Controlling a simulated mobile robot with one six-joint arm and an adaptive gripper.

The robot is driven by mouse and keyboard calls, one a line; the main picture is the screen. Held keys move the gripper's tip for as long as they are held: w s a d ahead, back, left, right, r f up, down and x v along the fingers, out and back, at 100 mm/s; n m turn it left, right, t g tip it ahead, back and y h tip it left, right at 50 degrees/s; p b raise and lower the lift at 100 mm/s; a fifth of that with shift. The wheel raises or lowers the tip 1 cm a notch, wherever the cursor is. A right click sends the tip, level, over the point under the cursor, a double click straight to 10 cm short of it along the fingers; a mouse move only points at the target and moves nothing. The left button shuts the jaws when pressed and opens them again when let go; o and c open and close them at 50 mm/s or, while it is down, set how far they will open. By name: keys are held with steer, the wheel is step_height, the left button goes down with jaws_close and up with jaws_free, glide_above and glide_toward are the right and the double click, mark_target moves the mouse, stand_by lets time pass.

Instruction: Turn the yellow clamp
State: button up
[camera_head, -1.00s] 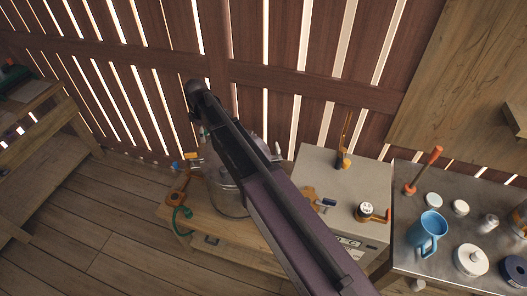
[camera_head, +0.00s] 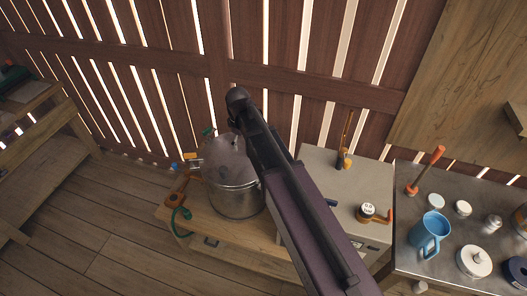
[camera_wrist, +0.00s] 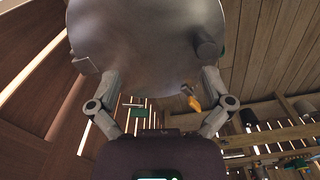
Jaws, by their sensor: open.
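The yellow clamp (camera_head: 190,156) is small and sits at the left rim of a large metal pot (camera_head: 232,188) with a lid. In the wrist view, a yellow-orange handle (camera_wrist: 193,99) that looks like this clamp shows just below the rim of the round grey lid (camera_wrist: 150,35). My gripper (camera_wrist: 147,58) is open, its fingers spread wide on both sides of the lid's near edge. The yellow handle lies between the fingers, toward the right one. I cannot tell if either finger touches the lid. In the head view my arm hides the gripper.
The pot stands on a wooden bench (camera_head: 245,233). An orange part (camera_head: 175,199) with a green hose is at its left. A grey cabinet (camera_head: 320,165) stands to the right, then a metal table with a blue mug (camera_head: 429,235). A slatted wall is behind.

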steer(key=s+d+f+m+b, duration=0.1)
steer(key=s+d+m, duration=0.2)
steer(key=d, duration=0.4)
steer(key=shift+s+d+m, duration=0.25)
steer(key=shift+s+m, duration=0.15)
steer(key=shift+s, duration=0.15)
steer(key=s+d+m, duration=0.7)
steer(key=s+d, duration=0.3)
steer(key=d, duration=0.1)
steer(key=shift+d+f, duration=0.25)
steer(key=shift+d, duration=0.05)
stand_by(1.1)
